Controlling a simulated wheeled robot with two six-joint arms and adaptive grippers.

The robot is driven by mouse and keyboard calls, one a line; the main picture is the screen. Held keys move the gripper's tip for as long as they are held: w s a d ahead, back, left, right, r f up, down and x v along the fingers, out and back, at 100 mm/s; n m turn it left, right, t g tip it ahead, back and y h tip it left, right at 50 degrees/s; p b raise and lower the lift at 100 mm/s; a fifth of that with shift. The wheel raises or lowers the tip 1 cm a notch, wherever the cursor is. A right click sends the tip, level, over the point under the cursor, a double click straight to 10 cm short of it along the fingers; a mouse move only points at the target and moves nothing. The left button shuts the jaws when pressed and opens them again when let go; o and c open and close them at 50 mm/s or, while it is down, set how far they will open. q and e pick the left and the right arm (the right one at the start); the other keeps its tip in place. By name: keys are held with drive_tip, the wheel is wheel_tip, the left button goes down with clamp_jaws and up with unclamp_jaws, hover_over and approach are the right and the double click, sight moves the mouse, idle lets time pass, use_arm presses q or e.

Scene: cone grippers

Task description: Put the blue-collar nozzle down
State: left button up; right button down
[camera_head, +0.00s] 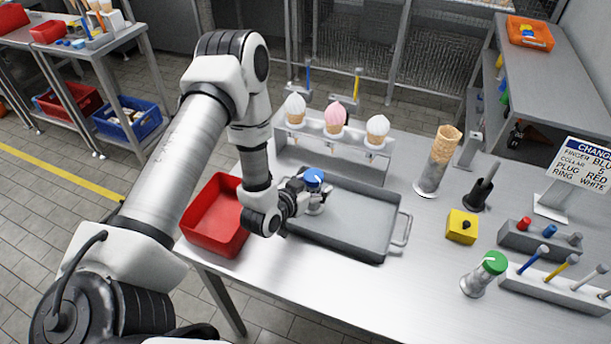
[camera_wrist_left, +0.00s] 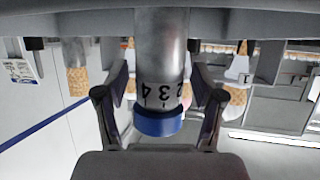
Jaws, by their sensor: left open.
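The blue-collar nozzle (camera_head: 314,177) is a metal cylinder with a blue cap, upright at the left part of the grey tray (camera_head: 352,222). My left gripper (camera_head: 308,196) is around it from the left, jaws open. In the left wrist view, which looks upside down, the nozzle (camera_wrist_left: 160,75) shows dial numbers and a blue collar between the two open fingers (camera_wrist_left: 160,105). A gap shows on each side of it. The gripper partly hides its lower end in the head view. My right gripper is out of view.
A red bin (camera_head: 216,218) stands left of the tray. Behind is a rack with several ice-cream cones (camera_head: 337,120). To the right are a waffle cone in a holder (camera_head: 439,160), a yellow block (camera_head: 462,226), a green-collar nozzle (camera_head: 484,273) and a sign (camera_head: 583,172).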

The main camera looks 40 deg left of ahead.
use_arm(q)
drive_tip(key=v, duration=0.8)
drive_tip(key=shift+a+b, duration=0.1)
drive_tip(key=shift+b, duration=0.3)
drive_tip(key=p+v, duration=0.1)
drive_tip(key=v, duration=0.2)
drive_tip(key=shift+s+r+p, duration=0.1)
drive_tip(key=shift+r+p, duration=0.15)
drive_tip(key=shift+p, duration=0.05)
drive_tip(key=shift+s, duration=0.35)
